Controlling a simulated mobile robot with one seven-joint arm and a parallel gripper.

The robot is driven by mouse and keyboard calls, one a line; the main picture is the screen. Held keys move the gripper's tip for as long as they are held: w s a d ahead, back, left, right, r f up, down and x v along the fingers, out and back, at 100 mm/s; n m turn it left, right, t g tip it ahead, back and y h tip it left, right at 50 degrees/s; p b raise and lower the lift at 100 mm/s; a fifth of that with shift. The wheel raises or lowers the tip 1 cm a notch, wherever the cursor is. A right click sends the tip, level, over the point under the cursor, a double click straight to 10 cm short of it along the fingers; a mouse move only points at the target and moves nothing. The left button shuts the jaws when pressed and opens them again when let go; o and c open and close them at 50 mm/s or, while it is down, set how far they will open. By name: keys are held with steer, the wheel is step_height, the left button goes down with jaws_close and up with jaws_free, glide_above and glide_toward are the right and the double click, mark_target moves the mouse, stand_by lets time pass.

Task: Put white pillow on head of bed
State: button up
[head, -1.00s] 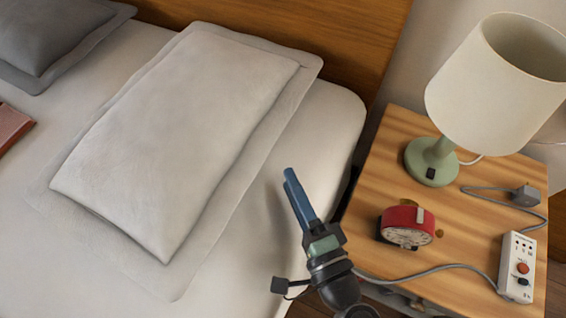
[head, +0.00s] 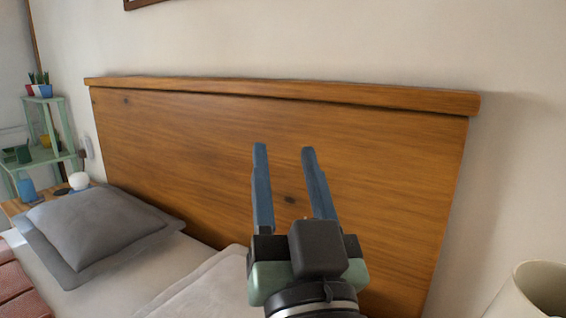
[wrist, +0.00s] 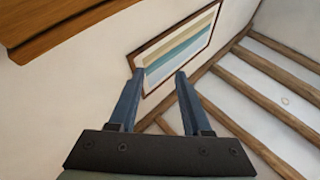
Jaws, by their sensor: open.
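The white pillow (head: 205,290) lies on the bed at the foot of the wooden headboard. In the head view only its upper part shows, at the bottom edge, partly hidden by my gripper. My gripper (head: 285,150) is open and empty, its two blue fingers pointing up in front of the headboard (head: 390,160). The wrist view also shows my open gripper (wrist: 159,72) with nothing between the fingers, facing the wall and ceiling. The bed's white sheet (head: 120,290) shows left of the pillow.
A grey pillow (head: 95,230) lies on the bed at left. A lampshade (head: 535,290) stands at the lower right. A green shelf (head: 45,140) and a small bedside table are at far left. A framed picture (wrist: 175,45) hangs on the wall.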

steer(key=s+r+t+h, duration=0.3)
steer(key=s+r, duration=0.4)
steer(key=r, duration=0.5)
steer(key=shift+s+a+r+t, duration=0.2)
steer(key=shift+s+r+t, duration=0.1)
steer(key=shift+t, duration=0.3)
step_height(320, 180, up, 27)
steer(key=p, duration=2.7)
